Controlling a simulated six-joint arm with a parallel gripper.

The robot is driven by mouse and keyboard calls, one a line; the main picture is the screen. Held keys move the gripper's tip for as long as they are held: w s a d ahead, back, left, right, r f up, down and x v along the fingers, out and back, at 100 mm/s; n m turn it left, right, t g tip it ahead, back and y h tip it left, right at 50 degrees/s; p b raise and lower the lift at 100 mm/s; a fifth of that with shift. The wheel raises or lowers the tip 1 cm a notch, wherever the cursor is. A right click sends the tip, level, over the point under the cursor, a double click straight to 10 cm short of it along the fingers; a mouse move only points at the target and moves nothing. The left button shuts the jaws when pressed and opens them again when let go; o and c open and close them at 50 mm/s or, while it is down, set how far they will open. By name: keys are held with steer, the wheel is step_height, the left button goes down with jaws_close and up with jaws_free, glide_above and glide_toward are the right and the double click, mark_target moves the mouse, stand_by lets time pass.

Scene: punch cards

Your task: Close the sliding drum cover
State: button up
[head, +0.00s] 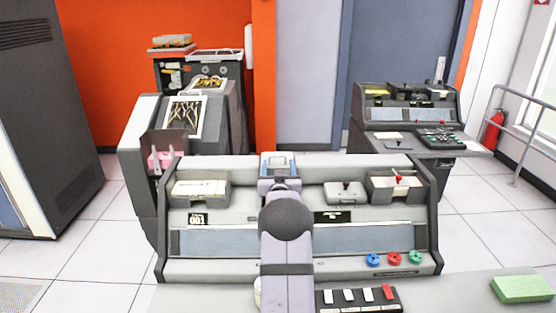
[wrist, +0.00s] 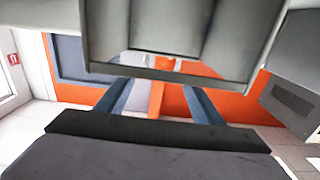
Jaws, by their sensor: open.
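The grey punch-card machine (head: 210,215) stands in front of me in the head view. My gripper (head: 280,168) is at the middle of its upper edge, pointing away from me, and my arm hides the machine's centre. In the wrist view my gripper (wrist: 157,90) is open, with two blue-grey fingers set apart and nothing seen between them. A grey framed housing (wrist: 165,72) hangs at the top of that view, near the fingertips. I cannot tell whether it is the drum cover or whether the fingers touch it. The cover is not clearly visible in the head view.
A card tray (head: 200,188) is left of my arm, and a box with a red-tipped lever (head: 398,187) is right. Blue, red and green knobs (head: 394,259) and a switch panel (head: 358,300) lie nearer. A green block (head: 522,289) sits at the right.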

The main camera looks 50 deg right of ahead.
mark_target(278, 160)
steer(key=shift+p+x, duration=0.6)
steer(key=shift+x, duration=1.4)
steer(key=c, duration=1.2)
steer(key=b+v, duration=0.4)
steer(key=v, duration=0.8)
steer(key=shift+s+a+f, duration=0.1)
steer(key=shift+s+f, duration=0.05)
steer(key=shift+s, duration=0.1)
